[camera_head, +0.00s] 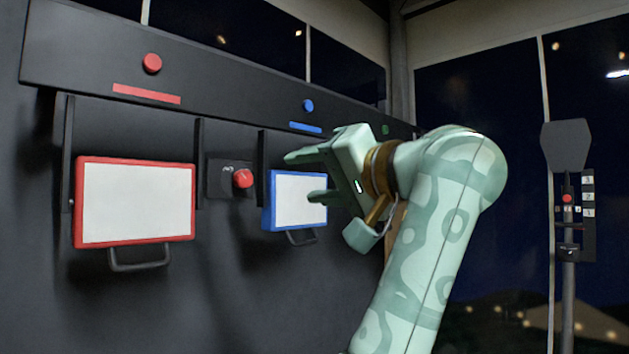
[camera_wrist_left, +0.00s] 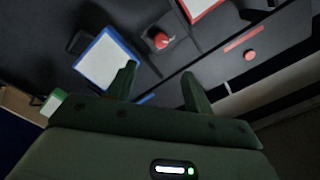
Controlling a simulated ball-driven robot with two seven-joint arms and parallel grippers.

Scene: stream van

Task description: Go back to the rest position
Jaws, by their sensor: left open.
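My left gripper (camera_head: 302,177) is pale green and open, with nothing between its two fingers. In the head view it is in front of the blue-framed white panel (camera_head: 289,186) and covers part of that panel's right side. In the left wrist view the open fingers (camera_wrist_left: 158,72) point at the dark wall, with the blue-framed panel (camera_wrist_left: 103,60) beyond the left finger. My left arm rises from the bottom of the head view and bends at the elbow. My right gripper is not in view.
The dark wall carries a red-framed white panel (camera_head: 136,203), a red knob (camera_head: 243,178), and a ledge with a red button (camera_head: 152,63), a blue button (camera_head: 308,105) and a green button (camera_head: 385,130). A post with a dark paddle (camera_head: 566,146) stands at the right.

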